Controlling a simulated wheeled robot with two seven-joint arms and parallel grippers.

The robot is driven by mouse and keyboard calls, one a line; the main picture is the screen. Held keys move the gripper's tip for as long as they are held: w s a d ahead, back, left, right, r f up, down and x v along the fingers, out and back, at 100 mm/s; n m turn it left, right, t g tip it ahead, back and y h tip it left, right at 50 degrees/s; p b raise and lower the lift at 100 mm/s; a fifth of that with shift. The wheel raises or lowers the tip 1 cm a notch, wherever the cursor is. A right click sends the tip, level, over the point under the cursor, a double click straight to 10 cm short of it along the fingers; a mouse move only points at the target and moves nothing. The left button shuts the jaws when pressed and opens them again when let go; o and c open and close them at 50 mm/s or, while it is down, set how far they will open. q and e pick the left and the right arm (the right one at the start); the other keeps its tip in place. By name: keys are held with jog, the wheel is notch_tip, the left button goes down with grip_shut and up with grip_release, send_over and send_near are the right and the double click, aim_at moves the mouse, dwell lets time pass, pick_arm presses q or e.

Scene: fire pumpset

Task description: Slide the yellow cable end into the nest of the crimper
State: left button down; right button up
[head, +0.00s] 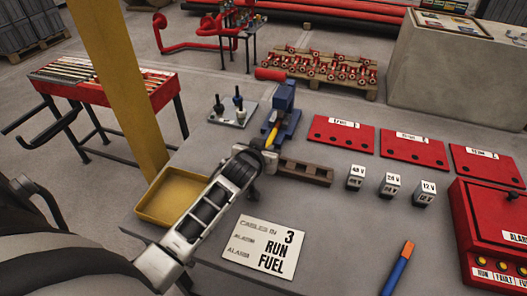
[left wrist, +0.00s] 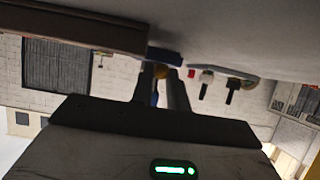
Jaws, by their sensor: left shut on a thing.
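The blue crimper (head: 286,98) with a red handle stands on the grey table near the middle of the head view. My left gripper (head: 264,150) is right in front of it, shut on the yellow cable end (head: 272,136). The yellow tip points at the crimper's lower part and overlaps it in the picture. I cannot tell whether it is inside the nest. In the left wrist view the two dark fingers (left wrist: 164,88) hold a small yellow piece (left wrist: 160,71) close to a blue part of the crimper (left wrist: 166,56). My right gripper is not in view.
A brown slotted block (head: 305,171) lies just right of the gripper. A plate with dark plugs (head: 233,112) is to the left. A yellow tray (head: 172,196), a printed card (head: 263,246), labelled cubes (head: 390,185) and a red alarm box (head: 490,235) share the table.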

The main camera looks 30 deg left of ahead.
pick_arm(q)
jog(key=shift+w+a, duration=0.15)
jog(key=shift+w, duration=0.4)
jog(key=shift+w+a, duration=0.15)
jog(key=shift+w, duration=0.4)
jog(key=c, duration=1.3)
grip_release()
jog(key=v, duration=1.6)
